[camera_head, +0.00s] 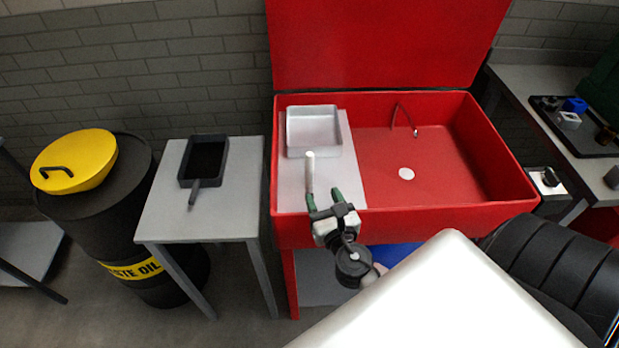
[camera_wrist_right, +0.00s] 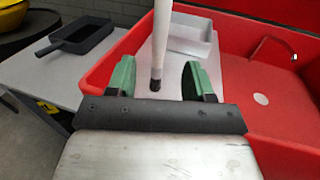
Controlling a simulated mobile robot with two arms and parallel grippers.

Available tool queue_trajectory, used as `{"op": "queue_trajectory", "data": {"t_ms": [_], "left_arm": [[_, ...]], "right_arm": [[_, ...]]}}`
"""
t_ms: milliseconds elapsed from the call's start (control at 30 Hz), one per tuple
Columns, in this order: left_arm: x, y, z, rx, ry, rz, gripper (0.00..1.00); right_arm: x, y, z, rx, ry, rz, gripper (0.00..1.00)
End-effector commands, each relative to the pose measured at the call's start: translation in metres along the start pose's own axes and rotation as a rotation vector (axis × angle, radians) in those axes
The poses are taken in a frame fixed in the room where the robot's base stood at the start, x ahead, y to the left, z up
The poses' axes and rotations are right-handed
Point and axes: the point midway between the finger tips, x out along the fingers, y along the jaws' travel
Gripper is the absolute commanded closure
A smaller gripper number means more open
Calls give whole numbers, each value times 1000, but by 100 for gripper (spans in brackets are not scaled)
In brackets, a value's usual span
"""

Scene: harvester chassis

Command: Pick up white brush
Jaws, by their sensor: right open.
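The white brush (camera_head: 310,173) is a slim white stick with a dark lower end. It stands roughly upright at the front of the light grey shelf (camera_head: 349,178) in the red wash basin. My right gripper (camera_head: 324,199) is open, with its green fingers at the brush's lower end. In the right wrist view the brush (camera_wrist_right: 161,40) shows between the two spread fingers of the gripper (camera_wrist_right: 160,80), with gaps on both sides. Whether its dark end touches the shelf is unclear. My left gripper is not in view.
A metal tray (camera_head: 314,151) sits on the shelf behind the brush. The red basin (camera_head: 455,207) has a raised front wall and a thin tap (camera_head: 407,117). A grey table (camera_head: 232,197) with a black pan (camera_head: 204,163) and a waste oil drum (camera_head: 133,216) stand left.

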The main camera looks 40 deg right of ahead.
Motion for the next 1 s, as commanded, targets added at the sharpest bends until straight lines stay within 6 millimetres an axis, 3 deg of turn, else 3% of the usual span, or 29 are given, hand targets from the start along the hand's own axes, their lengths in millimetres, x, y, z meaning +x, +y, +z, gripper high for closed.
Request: {"op": "queue_trajectory", "data": {"t_ms": [200,467,700,1000], "left_arm": [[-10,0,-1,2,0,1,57],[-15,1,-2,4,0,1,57],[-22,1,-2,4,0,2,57],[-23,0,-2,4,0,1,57]], "right_arm": [[36,0,3,-11,-4,2,48],[58,0,2,-8,-2,0,48],[93,0,1,-5,-2,0,48],[102,0,-1,-5,0,1,48]]}}
